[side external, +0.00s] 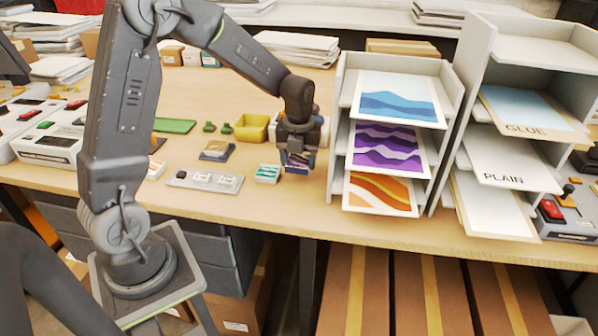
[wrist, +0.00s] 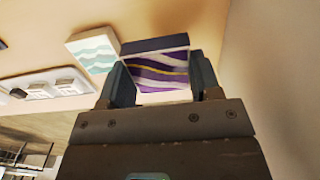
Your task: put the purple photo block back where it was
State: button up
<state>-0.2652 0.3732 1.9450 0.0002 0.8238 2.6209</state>
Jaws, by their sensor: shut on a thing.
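The purple photo block (wrist: 158,66), with purple, white and yellow wavy stripes, is between the two fingers of my gripper (wrist: 163,80) in the wrist view. My gripper is shut on it. In the side external view, my gripper (side external: 297,158) points down near the table's front edge, with the purple block (side external: 297,168) at its fingertips. I cannot tell whether the block touches the table. A teal and white striped block (side external: 267,173) sits just left of it; it also shows in the wrist view (wrist: 93,50).
A grey rack (side external: 337,130) on the right holds blue, purple and orange wave sheets. A second rack (side external: 470,75) holds GLUE and PLAIN sheets. A grey panel (side external: 205,181), a dark block (side external: 216,151) and a yellow bin (side external: 251,127) lie left. Bare table lies between.

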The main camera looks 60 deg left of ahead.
aim_at(299, 181)
jog(key=shift+f, duration=2)
jog(key=shift+f, duration=0.1)
jog(key=o, duration=0.8)
jog(key=shift+f, duration=0.1)
